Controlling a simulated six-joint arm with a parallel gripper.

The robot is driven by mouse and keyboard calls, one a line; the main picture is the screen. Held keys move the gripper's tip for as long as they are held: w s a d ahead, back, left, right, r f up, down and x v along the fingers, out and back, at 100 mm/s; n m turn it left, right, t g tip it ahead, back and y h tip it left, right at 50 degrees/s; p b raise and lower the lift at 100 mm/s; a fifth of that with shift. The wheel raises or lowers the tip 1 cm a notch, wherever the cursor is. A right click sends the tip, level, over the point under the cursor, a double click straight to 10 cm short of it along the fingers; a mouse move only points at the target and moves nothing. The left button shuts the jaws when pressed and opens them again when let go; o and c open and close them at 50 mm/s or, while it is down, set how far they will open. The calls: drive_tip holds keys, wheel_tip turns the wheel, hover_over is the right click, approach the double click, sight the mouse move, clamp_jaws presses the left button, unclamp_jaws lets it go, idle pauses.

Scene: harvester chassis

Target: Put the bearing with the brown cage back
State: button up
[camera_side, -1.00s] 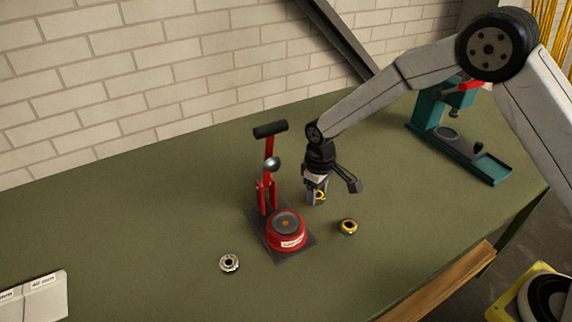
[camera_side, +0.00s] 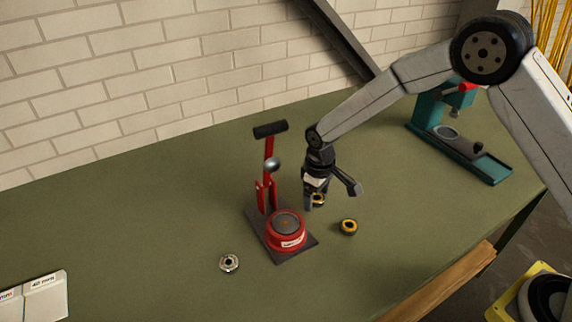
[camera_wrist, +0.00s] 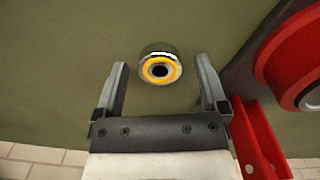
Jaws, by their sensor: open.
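My gripper (camera_wrist: 162,65) is open above the table, just right of the red press in the side view (camera_side: 315,197). A bearing with a yellow-orange cage (camera_wrist: 160,69) shows between and slightly beyond my fingertips in the wrist view, with a gap on each side. In the side view this bearing (camera_side: 319,200) is partly hidden by my gripper. A second bearing with a yellow-orange cage (camera_side: 348,227) lies on the table to the front right. A silver bearing (camera_side: 229,263) lies at the front left. No cage looks clearly brown.
The red press (camera_side: 287,235) on its dark plate stands close left of my gripper; it is at the right edge in the wrist view (camera_wrist: 262,140). A teal press (camera_side: 460,150) stands at the back right. White labelled blocks (camera_side: 42,298) sit front left. The table (camera_side: 150,220) is otherwise clear.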

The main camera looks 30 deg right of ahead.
sight(318, 198)
drive_tip(key=shift+r, duration=0.1)
wheel_tip(318, 198, up, 12)
idle(0.6)
drive_tip(key=shift+s+d, duration=0.1)
idle(0.5)
drive_tip(key=s+d+m+t, duration=0.1)
drive_tip(key=s+d+m, duration=0.1)
drive_tip(key=s+d, duration=0.4)
drive_tip(key=s+d+f+m+t, duration=0.1)
drive_tip(key=s+d, duration=0.5)
drive_tip(key=s, duration=0.7)
drive_tip(key=shift+s+f+m+t, duration=0.3)
drive_tip(key=shift+s+m, duration=0.1)
drive_tip(key=shift+m, duration=0.4)
